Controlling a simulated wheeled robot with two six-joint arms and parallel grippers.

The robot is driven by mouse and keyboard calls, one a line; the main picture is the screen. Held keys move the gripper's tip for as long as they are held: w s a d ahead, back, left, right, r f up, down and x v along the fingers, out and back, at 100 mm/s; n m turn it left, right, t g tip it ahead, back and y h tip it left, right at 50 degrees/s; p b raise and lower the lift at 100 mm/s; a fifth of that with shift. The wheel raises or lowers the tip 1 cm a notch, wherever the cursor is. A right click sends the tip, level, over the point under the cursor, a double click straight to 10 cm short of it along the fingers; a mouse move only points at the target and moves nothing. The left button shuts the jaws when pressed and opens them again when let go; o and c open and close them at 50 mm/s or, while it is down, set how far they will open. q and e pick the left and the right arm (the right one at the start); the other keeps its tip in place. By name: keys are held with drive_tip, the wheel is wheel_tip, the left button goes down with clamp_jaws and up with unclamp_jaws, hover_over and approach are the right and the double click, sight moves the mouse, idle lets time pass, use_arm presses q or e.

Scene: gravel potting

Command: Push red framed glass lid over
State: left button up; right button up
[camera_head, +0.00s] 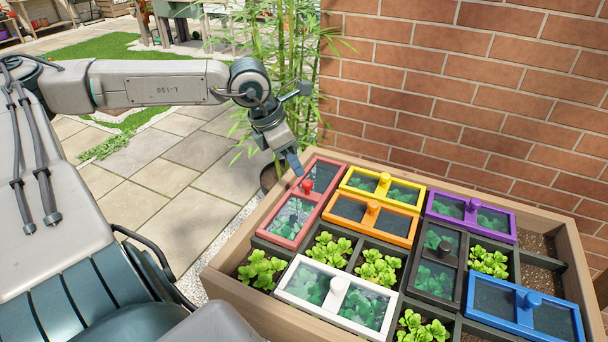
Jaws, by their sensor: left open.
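The red framed glass lid (291,219) lies at the far left corner of the wooden planter, long side running front to back, with a red knob (307,185) at its middle. Green leaves show through its near pane, and its far pane looks dark. My left gripper (297,168) is open, its fingers pointing down just above the far part of the red lid, behind the knob. I cannot tell whether a fingertip touches the lid. My right gripper is not in view.
The planter (238,295) also holds yellow (354,180), orange (340,216), purple (433,212), black (459,262), white (285,291) and blue (472,292) lids. Open cells hold leafy plants (379,267) or bare soil (540,246). A brick wall (450,85) stands close behind.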

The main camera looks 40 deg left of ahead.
sight(306, 182)
use_arm(q)
drive_tip(key=x, duration=0.4)
drive_tip(key=shift+d+f, duration=0.1)
drive_tip(key=shift+f, duration=0.2)
drive_tip(key=shift+b+x, duration=0.4)
drive_tip(key=shift+x, duration=0.8)
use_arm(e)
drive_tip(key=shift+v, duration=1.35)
use_arm(q)
drive_tip(key=shift+w, duration=0.1)
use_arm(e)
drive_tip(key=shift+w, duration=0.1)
use_arm(q)
clamp_jaws()
